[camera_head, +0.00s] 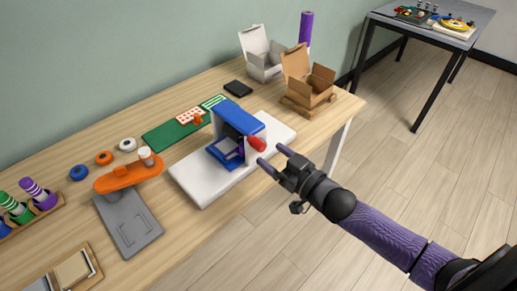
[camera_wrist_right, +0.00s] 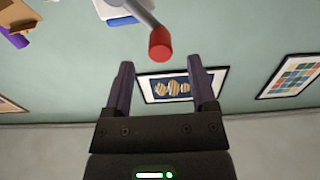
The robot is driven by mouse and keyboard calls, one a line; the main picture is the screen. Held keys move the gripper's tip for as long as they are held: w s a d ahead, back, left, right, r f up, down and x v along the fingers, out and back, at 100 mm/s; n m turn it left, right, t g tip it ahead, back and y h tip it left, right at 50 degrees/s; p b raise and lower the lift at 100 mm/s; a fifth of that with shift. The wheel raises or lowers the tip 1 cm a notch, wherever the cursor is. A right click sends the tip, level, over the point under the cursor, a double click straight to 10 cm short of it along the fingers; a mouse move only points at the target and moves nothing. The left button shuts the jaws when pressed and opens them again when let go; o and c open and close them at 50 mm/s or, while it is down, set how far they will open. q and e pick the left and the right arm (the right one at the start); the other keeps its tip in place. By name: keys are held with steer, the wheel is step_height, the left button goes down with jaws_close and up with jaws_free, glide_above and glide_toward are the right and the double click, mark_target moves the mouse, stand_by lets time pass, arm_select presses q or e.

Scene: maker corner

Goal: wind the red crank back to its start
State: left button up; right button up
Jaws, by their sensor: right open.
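The red crank (camera_head: 256,144) sticks out from the right side of a blue and white device (camera_head: 238,118) on a white base board (camera_head: 205,191). In the right wrist view the red crank knob (camera_wrist_right: 160,44) hangs on a grey arm, just beyond the fingertips and between their lines. My right gripper (camera_head: 273,157) is open and empty, its two purple fingers close to the crank in the head view. In the wrist view its fingers (camera_wrist_right: 163,72) stand apart with nothing between them. I cannot tell any contact with the knob. My left gripper is not in view.
Left of the device are an orange holder (camera_head: 127,174), a grey plate (camera_head: 131,224) and a green board (camera_head: 170,135). A cardboard box (camera_head: 309,82) and a white box (camera_head: 262,60) stand at the table's far end.

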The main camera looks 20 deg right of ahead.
mark_target(263, 149)
steer(key=b+x, duration=0.1)
steer(key=x, duration=0.4)
steer(key=shift+w, duration=0.15)
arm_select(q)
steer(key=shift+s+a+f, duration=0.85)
arm_select(e)
jaws_close()
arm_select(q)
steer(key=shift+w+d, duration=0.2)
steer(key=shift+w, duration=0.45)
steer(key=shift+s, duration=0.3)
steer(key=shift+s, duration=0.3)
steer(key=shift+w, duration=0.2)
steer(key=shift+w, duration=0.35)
